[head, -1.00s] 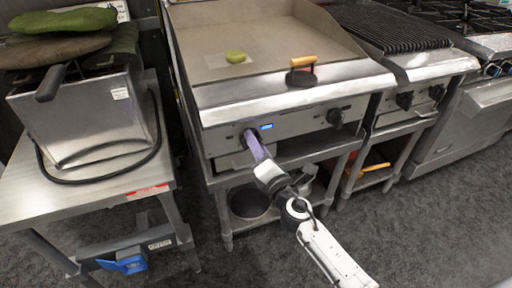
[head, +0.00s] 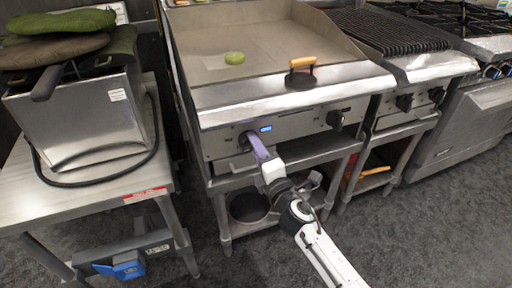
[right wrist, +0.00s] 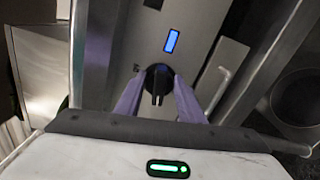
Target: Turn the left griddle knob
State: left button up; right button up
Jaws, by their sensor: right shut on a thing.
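The griddle (head: 215,62) stands in the middle of the head view, with two black knobs on its front panel. My right gripper (head: 249,138) is at the left knob (head: 243,139), beside a small blue display. In the right wrist view, the left knob (right wrist: 158,80) sits between the two purple fingers of my right gripper (right wrist: 158,88), which is shut on it. The knob's grip bar points toward the wrist camera's lower edge. The right griddle knob (head: 335,118) is untouched. My left gripper is not in view.
A green round item (head: 235,58) and a press with a wooden handle (head: 301,72) are on the griddle. A steel table (head: 100,190) with a fryer-like box (head: 85,120) stands left. A charbroiler (head: 395,42) stands right. A pot (head: 248,206) is on the shelf below.

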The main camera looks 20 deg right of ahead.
jog(key=o, duration=1)
jog(key=s, duration=1)
jog(key=shift+s+d, duration=0.15)
jog(key=s+a+f+m+g+p, duration=0.1)
jog(key=s+f+m+g+p, duration=0.1)
jog(key=s+m, duration=0.4)
jog(key=s+a+f+m+g+y+p, duration=0.1)
jog(key=s+f+m+g+p, duration=0.2)
jog(key=s+f+m, duration=0.3)
jog(key=s+a+f+m+g+y+p, duration=0.1)
jog(key=s+a+f+m+g+p, duration=0.1)
jog(key=s, duration=0.8)
jog(key=shift+s+a+f+m+g+p, duration=0.15)
jog(key=shift+f+m+g+p, duration=0.15)
jog(key=shift+f+m+g, duration=0.5)
jog(key=shift+s+d+f+m+g+p, duration=0.15)
jog(key=shift+f+m+g+p, duration=0.2)
jog(key=shift+f+m, duration=0.8)
